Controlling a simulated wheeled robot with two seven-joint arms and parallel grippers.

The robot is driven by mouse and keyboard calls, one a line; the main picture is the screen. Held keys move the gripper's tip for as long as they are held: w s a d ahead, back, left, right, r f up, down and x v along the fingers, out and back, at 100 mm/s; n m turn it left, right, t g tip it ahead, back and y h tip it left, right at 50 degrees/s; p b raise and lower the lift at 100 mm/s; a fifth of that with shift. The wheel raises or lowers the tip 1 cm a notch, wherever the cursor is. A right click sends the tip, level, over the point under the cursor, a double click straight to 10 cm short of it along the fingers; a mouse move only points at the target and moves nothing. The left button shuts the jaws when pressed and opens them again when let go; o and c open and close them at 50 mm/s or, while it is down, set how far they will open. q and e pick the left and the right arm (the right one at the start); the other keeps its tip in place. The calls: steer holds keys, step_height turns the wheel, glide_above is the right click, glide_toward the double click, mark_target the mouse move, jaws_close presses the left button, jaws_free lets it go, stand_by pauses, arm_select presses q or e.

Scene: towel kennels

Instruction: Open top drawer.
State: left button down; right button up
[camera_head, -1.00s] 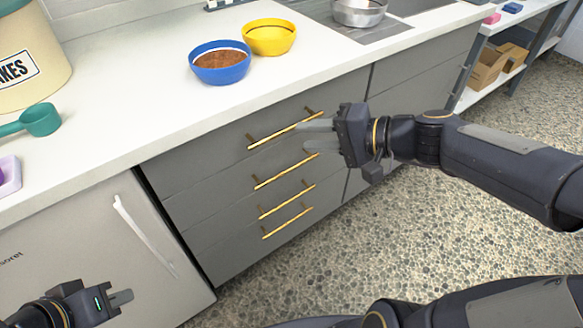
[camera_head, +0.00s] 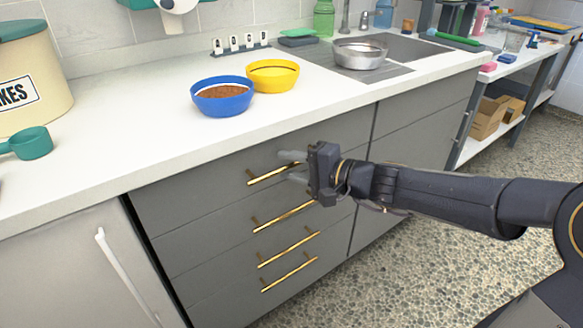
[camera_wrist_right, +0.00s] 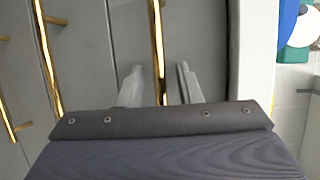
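The top drawer (camera_head: 215,196) is a grey panel just under the white counter, and its front looks flush with the cabinet. Its gold bar handle (camera_head: 265,177) runs along the front. My right gripper (camera_head: 288,166) is at the right part of this handle, one finger above it and one below. In the right wrist view, my gripper (camera_wrist_right: 160,76) is open and the gold bar (camera_wrist_right: 157,40) passes between the two grey fingers, with gaps at the sides. The black gripper body hides the handle's right end in the head view. My left gripper is out of view.
Several lower drawers have like handles, the nearest being the second drawer's handle (camera_head: 284,217). A blue bowl (camera_head: 222,106) and a yellow bowl (camera_head: 273,80) stand on the counter (camera_head: 130,120) above. A fridge-like door (camera_head: 70,280) is to the left; speckled floor lies in front.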

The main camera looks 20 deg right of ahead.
steer(key=shift+c, duration=0.4)
jaws_close()
